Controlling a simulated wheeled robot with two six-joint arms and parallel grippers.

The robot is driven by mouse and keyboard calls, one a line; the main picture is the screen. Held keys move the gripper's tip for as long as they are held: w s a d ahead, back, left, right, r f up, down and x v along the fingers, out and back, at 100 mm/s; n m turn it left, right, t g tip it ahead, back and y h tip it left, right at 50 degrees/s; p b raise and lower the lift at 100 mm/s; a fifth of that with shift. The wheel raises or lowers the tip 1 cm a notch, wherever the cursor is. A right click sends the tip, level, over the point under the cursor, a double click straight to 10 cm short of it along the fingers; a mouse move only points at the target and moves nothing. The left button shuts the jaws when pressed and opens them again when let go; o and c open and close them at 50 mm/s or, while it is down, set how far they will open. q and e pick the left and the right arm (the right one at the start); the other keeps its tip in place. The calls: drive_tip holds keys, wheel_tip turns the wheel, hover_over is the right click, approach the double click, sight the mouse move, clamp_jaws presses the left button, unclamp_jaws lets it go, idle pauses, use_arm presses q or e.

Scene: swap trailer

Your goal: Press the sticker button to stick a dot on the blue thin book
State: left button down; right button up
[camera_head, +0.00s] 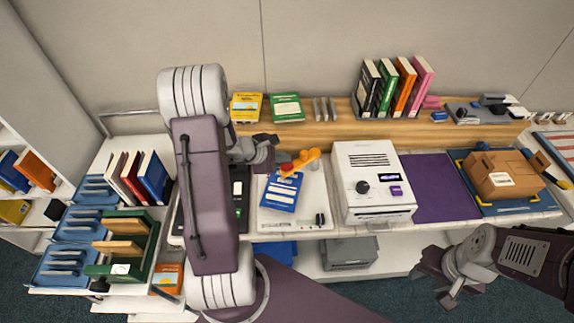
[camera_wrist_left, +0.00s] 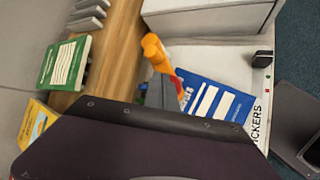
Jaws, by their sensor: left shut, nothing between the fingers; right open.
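The blue thin book (camera_head: 281,192) lies on the white sticker station (camera_head: 313,190). It also shows in the left wrist view (camera_wrist_left: 215,100), partly cut off by my own wrist. An orange arm (camera_head: 306,158) with a red button (camera_head: 286,169) stands over the book's far edge. The orange arm shows in the left wrist view (camera_wrist_left: 154,52), right behind my finger. My left gripper (camera_head: 272,156) is shut and empty, just left of the red button; I cannot tell whether it touches. My right gripper (camera_head: 437,270) is open and empty, low at the right in front of the table.
A white machine (camera_head: 374,183) with a dark knob stands right of the station. A purple mat (camera_head: 440,187) and a cardboard box (camera_head: 501,176) are further right. Books stand on the back shelf (camera_head: 335,133). Blue trays (camera_head: 72,262) and a green rack (camera_head: 146,244) are left.

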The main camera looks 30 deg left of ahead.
sight(284, 167)
use_arm(q)
drive_tip(key=shift+f, duration=0.1)
idle(0.3)
drive_tip(key=shift+f+b, duration=0.35)
drive_tip(key=shift+b, duration=0.35)
drive_tip(key=shift+f+b, duration=0.7)
drive_tip(key=shift+b, duration=0.15)
idle(0.6)
drive_tip(key=shift+r+p, duration=0.8)
drive_tip(key=shift+r, duration=0.35)
wheel_tip(284, 167, up, 5)
drive_tip(key=p, duration=0.4)
